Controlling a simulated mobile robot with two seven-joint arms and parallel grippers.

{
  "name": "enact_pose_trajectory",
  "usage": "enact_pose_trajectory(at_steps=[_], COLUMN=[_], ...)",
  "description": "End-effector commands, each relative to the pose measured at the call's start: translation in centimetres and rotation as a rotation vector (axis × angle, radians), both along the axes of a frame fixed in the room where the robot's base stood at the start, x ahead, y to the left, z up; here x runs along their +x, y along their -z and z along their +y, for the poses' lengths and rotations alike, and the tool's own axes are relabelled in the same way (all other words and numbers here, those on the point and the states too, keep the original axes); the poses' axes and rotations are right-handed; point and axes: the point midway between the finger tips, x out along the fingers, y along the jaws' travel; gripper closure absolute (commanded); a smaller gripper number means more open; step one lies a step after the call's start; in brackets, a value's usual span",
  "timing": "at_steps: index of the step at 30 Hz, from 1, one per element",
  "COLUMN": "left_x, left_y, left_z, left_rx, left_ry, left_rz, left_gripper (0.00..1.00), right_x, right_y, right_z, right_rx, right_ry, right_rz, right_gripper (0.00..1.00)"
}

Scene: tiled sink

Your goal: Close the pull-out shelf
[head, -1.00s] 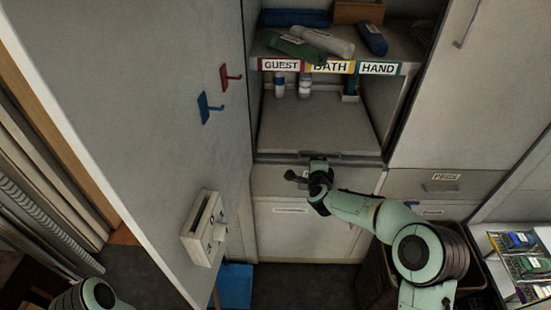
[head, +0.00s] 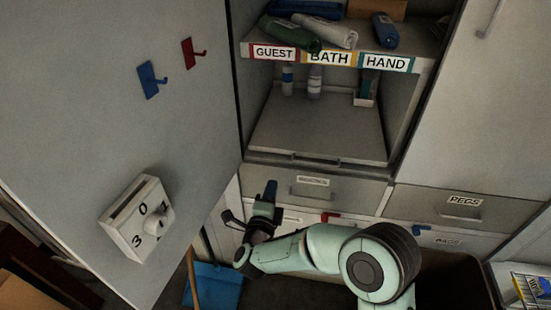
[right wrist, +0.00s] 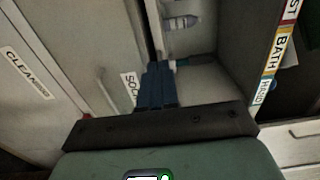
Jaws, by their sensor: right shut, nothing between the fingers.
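The pull-out shelf (head: 318,132) is a flat grey board low in the open cabinet, beneath the shelf labelled GUEST, BATH and HAND. Its dark front lip (head: 318,161) lies just above the drawer faces. I cannot tell whether it is flush with the cabinet. My right gripper (head: 268,194) is in front of the drawers, below and left of the lip, with a visible gap to it. Its blue fingers are together and empty; they also show in the right wrist view (right wrist: 158,88). My left gripper is not in view.
The open cabinet door (head: 90,100) stands at left with hooks and a white dial box (head: 137,217). Bottles (head: 315,82) stand at the back of the cabinet. A dark bin (head: 452,282) is at lower right. A blue dustpan (head: 216,288) is on the floor.

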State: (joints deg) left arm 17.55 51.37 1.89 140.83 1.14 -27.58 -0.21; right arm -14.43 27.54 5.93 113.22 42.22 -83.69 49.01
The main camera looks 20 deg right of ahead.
Motion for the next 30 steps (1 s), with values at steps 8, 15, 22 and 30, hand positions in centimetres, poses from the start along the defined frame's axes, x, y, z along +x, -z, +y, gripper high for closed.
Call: enact_pose_trajectory(at_steps=[8,15,22,30], left_x=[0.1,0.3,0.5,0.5], left_y=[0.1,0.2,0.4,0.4], left_z=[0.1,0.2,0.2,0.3], left_rx=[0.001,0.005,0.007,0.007], left_ry=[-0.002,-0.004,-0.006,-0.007], left_rz=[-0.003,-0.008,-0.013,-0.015], left_gripper=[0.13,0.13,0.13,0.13], right_x=[3.9,8.3,11.0,11.7], right_y=[0.0,0.0,0.0,0.0], right_z=[-2.5,-5.2,-6.8,-7.2], right_rx=[-0.001,-0.001,-0.001,-0.001], right_ry=[0.004,0.002,0.000,-0.001], right_rz=[-0.002,-0.001,0.001,0.001], right_gripper=[1.00,1.00,1.00,1.00])
